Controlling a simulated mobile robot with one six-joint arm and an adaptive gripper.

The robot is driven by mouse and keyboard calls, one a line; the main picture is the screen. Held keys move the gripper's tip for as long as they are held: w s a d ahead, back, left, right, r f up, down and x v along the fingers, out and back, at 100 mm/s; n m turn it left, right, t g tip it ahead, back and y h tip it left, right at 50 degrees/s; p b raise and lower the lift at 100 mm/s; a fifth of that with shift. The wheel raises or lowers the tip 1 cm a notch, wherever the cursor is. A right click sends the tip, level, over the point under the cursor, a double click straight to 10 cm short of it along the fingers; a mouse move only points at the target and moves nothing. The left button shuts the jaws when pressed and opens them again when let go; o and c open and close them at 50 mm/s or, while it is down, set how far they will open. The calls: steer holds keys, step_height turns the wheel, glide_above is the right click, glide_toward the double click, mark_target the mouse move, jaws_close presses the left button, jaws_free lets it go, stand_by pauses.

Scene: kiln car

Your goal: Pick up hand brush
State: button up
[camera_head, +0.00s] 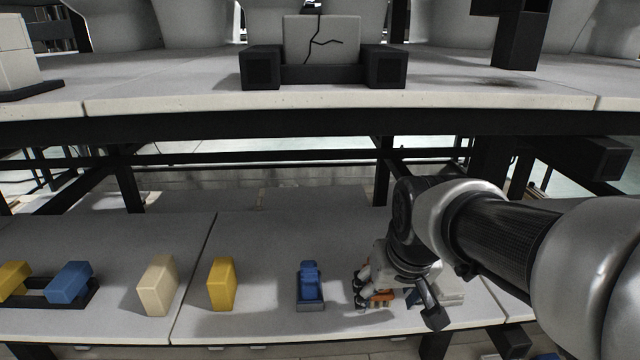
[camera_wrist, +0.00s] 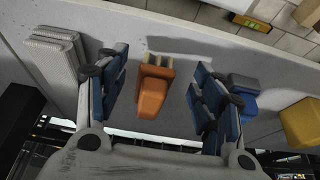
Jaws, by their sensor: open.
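The hand brush seems to be the orange piece with pale tufts at one end. It lies on the lower shelf in the wrist view (camera_wrist: 152,90) and shows only partly, beside the fingers, in the head view (camera_head: 382,297). My gripper (camera_wrist: 157,88) is open, its blue-padded fingers on either side of the brush with a gap at each side. In the head view my gripper (camera_head: 385,291) is low over the shelf and hides much of the brush. I cannot tell how far above the shelf the fingertips are.
A blue tool (camera_head: 310,286) stands left of my gripper, with yellow (camera_head: 222,284) and cream (camera_head: 157,285) blocks beyond it. Ribbed grey slabs (camera_wrist: 58,62) lie close to one finger. Bare shelf lies between the blocks.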

steer(key=w, duration=0.3)
steer(key=w+b, duration=0.1)
steer(key=w, duration=0.1)
steer(key=shift+w+f, duration=0.25)
steer(key=shift+w, duration=0.05)
steer(key=shift+f+b, duration=0.35)
steer(key=shift+b, duration=0.05)
steer(key=shift+c, duration=0.6)
steer(key=c, duration=1.1)
